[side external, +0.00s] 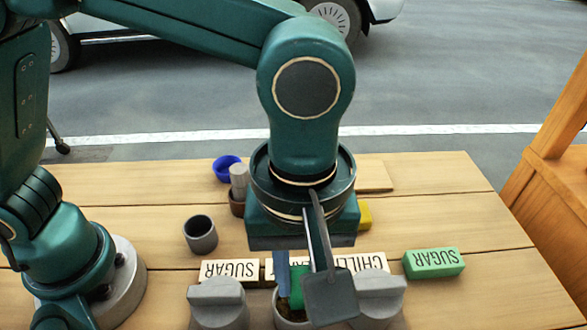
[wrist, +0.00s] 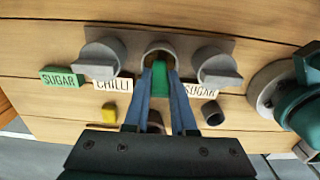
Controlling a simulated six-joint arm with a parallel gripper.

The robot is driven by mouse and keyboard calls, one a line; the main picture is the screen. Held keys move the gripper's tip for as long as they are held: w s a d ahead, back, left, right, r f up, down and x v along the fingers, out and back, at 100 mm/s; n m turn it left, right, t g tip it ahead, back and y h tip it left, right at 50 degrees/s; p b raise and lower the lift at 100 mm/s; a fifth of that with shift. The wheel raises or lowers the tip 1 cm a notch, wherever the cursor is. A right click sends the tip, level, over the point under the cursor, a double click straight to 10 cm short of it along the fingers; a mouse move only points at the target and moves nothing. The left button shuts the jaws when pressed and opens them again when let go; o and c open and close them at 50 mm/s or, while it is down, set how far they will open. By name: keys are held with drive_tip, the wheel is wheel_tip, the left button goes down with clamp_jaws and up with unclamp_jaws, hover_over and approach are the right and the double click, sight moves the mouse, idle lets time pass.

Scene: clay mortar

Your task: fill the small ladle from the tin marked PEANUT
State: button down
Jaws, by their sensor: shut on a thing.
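My gripper (side external: 290,280) reaches down over the open middle tin (side external: 288,322), its blue fingers shut on a green piece (wrist: 160,84), which looks like the small ladle's handle. The green also shows in the side view (side external: 296,299). Its lower end is at or inside the mouth of the middle tin (wrist: 160,47); the bowl is hidden. Some brown content shows in that tin. The card behind it (side external: 269,273) is mostly covered by my gripper, so its word cannot be read.
Grey tins with ridged lids flank the middle one, by the SUGAR card (side external: 228,270) and CHILLI card (side external: 374,261). A green SUGAR block (side external: 433,262), yellow block (side external: 364,215), grey cup (side external: 200,235), blue bowl (side external: 226,167) and brown pot (side external: 236,207) stand around. The table's right is clear.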

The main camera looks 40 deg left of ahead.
drive_tip(key=shift+r, duration=2.3)
drive_tip(key=shift+r, duration=0.1)
wheel_tip(320, 180, up, 6)
drive_tip(key=shift+r, duration=0.15)
drive_tip(key=w+a+m, duration=0.4)
drive_tip(key=a, duration=0.9)
drive_tip(key=w+a+m, duration=0.4)
drive_tip(key=a+m, duration=0.1)
drive_tip(key=a, duration=0.7)
drive_tip(key=shift+s+a+f, duration=0.15)
drive_tip(key=shift+f, duration=2.3)
